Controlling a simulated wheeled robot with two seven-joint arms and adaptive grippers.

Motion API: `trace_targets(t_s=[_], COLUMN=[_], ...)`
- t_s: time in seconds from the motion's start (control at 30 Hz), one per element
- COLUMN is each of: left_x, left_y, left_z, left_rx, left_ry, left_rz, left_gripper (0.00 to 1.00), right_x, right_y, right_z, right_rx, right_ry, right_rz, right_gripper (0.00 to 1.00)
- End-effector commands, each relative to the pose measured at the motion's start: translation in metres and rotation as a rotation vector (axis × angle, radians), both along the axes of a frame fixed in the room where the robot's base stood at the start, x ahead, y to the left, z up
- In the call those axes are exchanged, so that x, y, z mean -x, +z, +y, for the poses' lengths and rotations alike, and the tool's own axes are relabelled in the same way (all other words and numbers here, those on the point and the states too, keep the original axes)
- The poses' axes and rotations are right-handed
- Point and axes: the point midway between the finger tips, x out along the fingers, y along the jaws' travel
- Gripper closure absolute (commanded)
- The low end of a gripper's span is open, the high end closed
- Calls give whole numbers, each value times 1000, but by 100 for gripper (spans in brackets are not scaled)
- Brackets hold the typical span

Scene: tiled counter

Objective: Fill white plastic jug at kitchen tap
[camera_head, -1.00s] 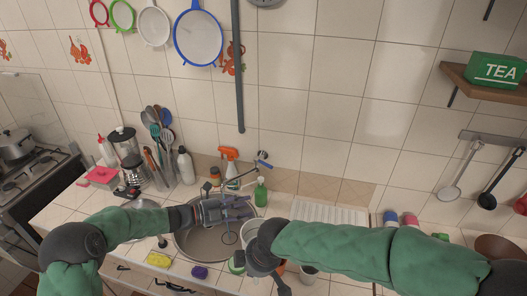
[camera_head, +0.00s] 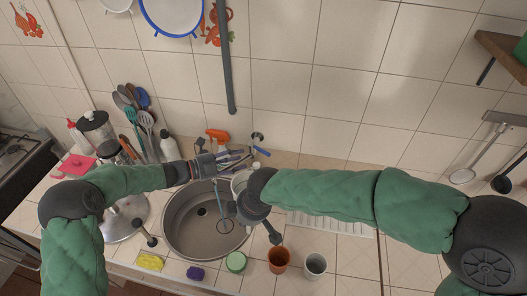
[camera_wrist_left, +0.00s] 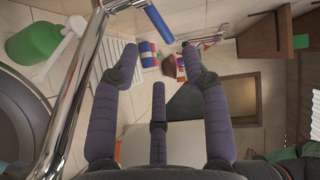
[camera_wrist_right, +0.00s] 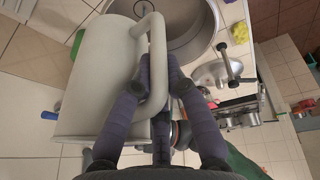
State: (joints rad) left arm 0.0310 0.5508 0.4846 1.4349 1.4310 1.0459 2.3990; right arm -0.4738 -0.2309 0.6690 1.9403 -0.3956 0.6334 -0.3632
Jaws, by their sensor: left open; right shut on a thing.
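The white plastic jug (camera_wrist_right: 100,75) fills the left of the right wrist view. My right gripper (camera_wrist_right: 158,88) is shut on its handle. In the head view the jug (camera_head: 239,183) is mostly hidden behind my right gripper (camera_head: 252,208), over the sink's right edge. The metal sink (camera_head: 180,235) is below. The tap (camera_head: 257,138) is on the wall behind, with a blue lever (camera_head: 263,152). My left gripper (camera_head: 236,160) is open beside the tap. In the left wrist view its fingers (camera_wrist_left: 158,85) are spread, with the chrome pipe (camera_wrist_left: 75,100) and blue lever (camera_wrist_left: 160,22) beyond them.
A yellow sponge (camera_head: 150,262), a purple sponge (camera_head: 195,273), a green round item (camera_head: 236,262), a brown cup (camera_head: 279,260) and a grey cup (camera_head: 315,265) line the front counter. Utensils (camera_head: 135,110) stand at left. An orange-topped spray bottle (camera_head: 217,135) is near the tap.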

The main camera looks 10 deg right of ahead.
Motion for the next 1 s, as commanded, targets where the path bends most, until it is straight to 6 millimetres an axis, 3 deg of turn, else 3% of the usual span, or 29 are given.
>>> trace_targets(t_s=[0.5,0.7,1.0], left_x=[-20,-24,-25], left_y=[-13,-15,-15], left_z=[-82,-97,-100], left_rx=[-1,-1,-1], left_ry=[-3,-1,0], left_rz=[0,-1,-1], left_gripper=[54,54,54], right_x=[-1,-1,-1], right_y=[1,1,1], right_z=[0,0,0], right_rx=[-2,-2,-2], right_ry=[0,0,0], right_rz=[-4,-4,-4], right_gripper=[100,100,100])
